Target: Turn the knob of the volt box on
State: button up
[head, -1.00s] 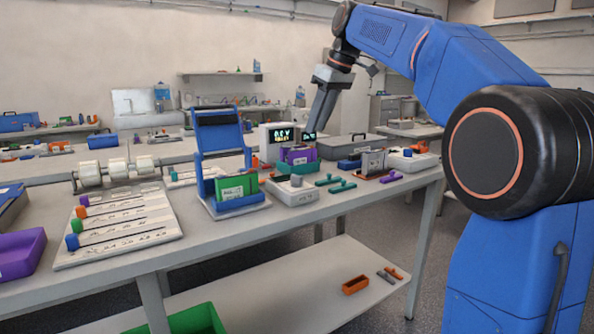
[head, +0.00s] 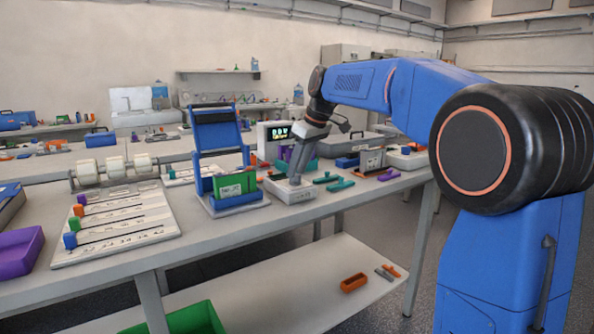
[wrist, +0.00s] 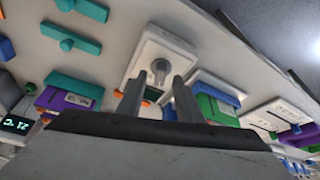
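A white box (head: 293,195) sits near the front edge of the bench; its label is too small to read. In the wrist view the same box (wrist: 174,45) carries a grey round knob (wrist: 160,68) with a bar across it. My gripper (head: 295,181) points down at the box top, its fingertips close around the knob, which they hide in the head view. In the wrist view my gripper (wrist: 157,82) is open, its two fingers apart, with the knob showing between and just beyond the tips. I cannot tell whether either finger touches it.
A white unit with a lit display (head: 280,132) stands behind the box. A blue stand with a green card (head: 235,185) is close on the left. Teal T-shaped handles (head: 339,186) lie to the right. Another white knobbed box (head: 411,160) stands further right.

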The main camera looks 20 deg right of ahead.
jog(key=shift+w+a+f, duration=0.15)
jog(key=shift+w+f, duration=0.05)
jog(key=shift+f, duration=0.4)
grip_shut()
jog(key=m, duration=0.2)
jog(key=m+t+h, duration=0.1)
jog(key=m, duration=0.1)
jog(key=shift+s+a+m+h, duration=0.1)
jog(key=shift+a+m+h, duration=0.1)
jog(key=shift+m+h, duration=0.7)
jog(key=shift+m, duration=1)
